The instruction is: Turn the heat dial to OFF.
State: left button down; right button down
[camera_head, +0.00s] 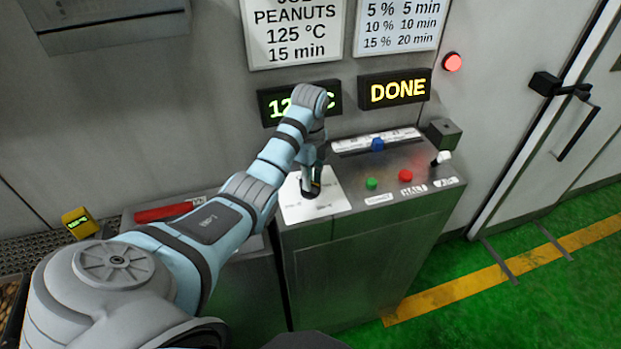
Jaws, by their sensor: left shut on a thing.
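The heat dial sits on a white label plate (322,206) at the left of the metal control panel. My left gripper (312,192) reaches down over this plate and is shut on the dial, which the fingers mostly hide. The plate's markings are too small or covered to read, so I cannot tell the dial's setting. My right gripper is not in view.
The panel (420,192) also carries a green button (371,183), a red button (405,175), a blue slider (377,144) and a white-tipped lever (442,158). Displays behind read DONE (398,90) and a partly covered temperature (273,105). A red-handled tool (163,212) lies left.

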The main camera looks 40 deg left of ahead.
pick_arm(q)
jog(key=shift+n, duration=0.4)
jog(key=n, duration=1.3)
jog(key=shift+s+f, duration=0.1)
jog(key=n, duration=0.6)
jog(key=shift+n, duration=0.4)
jog(key=n, duration=0.6)
jog(key=shift+n, duration=0.3)
jog(key=c, duration=1.6)
grip_release()
jog(key=shift+o, duration=0.2)
